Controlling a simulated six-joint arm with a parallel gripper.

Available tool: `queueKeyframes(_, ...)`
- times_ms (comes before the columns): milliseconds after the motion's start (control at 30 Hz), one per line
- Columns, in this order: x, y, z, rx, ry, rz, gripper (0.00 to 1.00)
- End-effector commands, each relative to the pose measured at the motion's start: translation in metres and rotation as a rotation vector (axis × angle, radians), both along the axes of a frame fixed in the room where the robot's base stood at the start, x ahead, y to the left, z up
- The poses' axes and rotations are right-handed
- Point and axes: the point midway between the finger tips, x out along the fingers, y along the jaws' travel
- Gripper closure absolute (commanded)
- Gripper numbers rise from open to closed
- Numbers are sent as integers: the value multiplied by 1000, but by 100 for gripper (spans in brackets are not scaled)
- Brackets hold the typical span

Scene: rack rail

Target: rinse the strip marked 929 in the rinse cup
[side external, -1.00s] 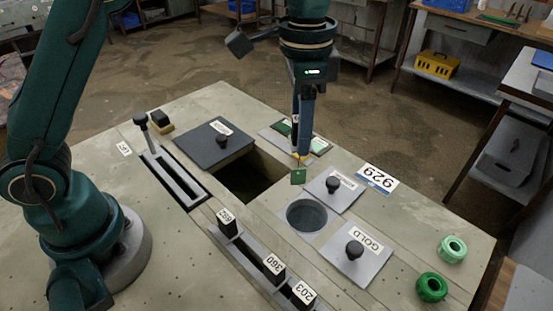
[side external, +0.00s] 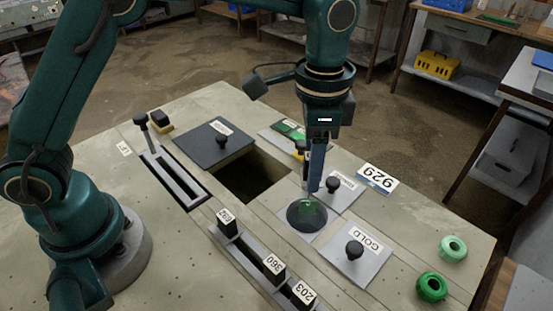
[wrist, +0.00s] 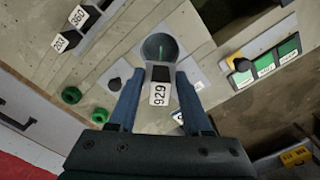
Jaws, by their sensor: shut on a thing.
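My gripper (side external: 314,186) is above the round cup (side external: 307,226) set in the bench top. In the wrist view its two blue fingers (wrist: 159,78) are shut on the strip marked 929 (wrist: 159,95), which has a dark block with a white tag. The strip's thin green lower part (side external: 306,208) shows inside the outline of the cup's mouth. In the wrist view the cup (wrist: 149,43) is just beyond the fingers, with the green part (wrist: 161,54) across its opening. I cannot tell how deep it reaches.
A knobbed lid (side external: 345,195) lies right beside the cup; the GOLD lid (side external: 369,262) lies in front. A rectangular pit (side external: 252,178) is open behind. Green rings (side external: 432,287) lie right.

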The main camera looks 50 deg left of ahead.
Motion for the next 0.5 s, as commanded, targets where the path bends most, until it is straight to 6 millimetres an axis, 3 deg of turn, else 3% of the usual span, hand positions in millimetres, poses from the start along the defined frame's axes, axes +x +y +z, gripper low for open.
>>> queueKeyframes(500, 0, 0, -58, 1, 3, 0, 91)
